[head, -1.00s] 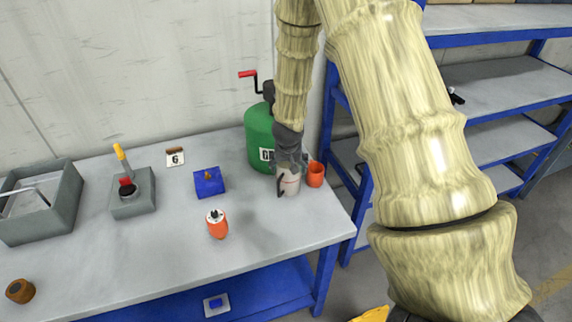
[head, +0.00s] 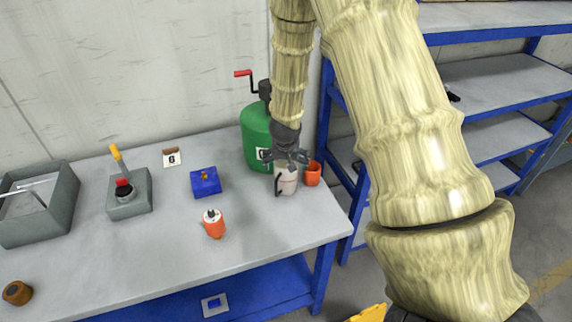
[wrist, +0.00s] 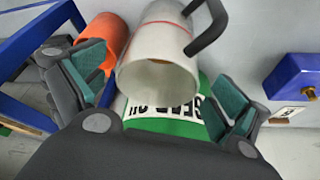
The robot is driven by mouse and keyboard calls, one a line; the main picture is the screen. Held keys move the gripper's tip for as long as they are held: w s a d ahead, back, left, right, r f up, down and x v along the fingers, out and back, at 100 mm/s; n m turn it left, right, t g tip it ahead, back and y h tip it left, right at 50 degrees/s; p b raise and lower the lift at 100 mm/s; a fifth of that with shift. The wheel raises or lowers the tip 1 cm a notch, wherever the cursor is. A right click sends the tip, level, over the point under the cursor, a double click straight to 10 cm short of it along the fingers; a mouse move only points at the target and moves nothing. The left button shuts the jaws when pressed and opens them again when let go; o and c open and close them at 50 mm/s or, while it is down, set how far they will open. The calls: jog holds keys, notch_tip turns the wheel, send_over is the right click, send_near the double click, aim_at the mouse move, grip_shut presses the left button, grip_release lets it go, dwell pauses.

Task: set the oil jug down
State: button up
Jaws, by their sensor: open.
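The oil jug (head: 288,181) is a white cylinder with a dark handle. It stands upright on the grey bench top near its right end. In the wrist view the jug (wrist: 160,75) lies between the two teal finger pads, with a visible gap on each side. My gripper (head: 287,161) is open, with its fingers spread at the jug's top. The wrist view also shows my gripper (wrist: 154,92) open.
An orange cup (head: 313,174) stands close to the jug's right. A green tank (head: 255,135) with a red-handled crank is just behind. Bench front is clear.

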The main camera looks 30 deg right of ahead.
jog(key=b+v, duration=0.1)
jog(key=v, duration=1)
jog(key=shift+s+r+b, duration=0.15)
jog(key=shift+r+b, duration=0.1)
jog(key=shift+b, duration=0.15)
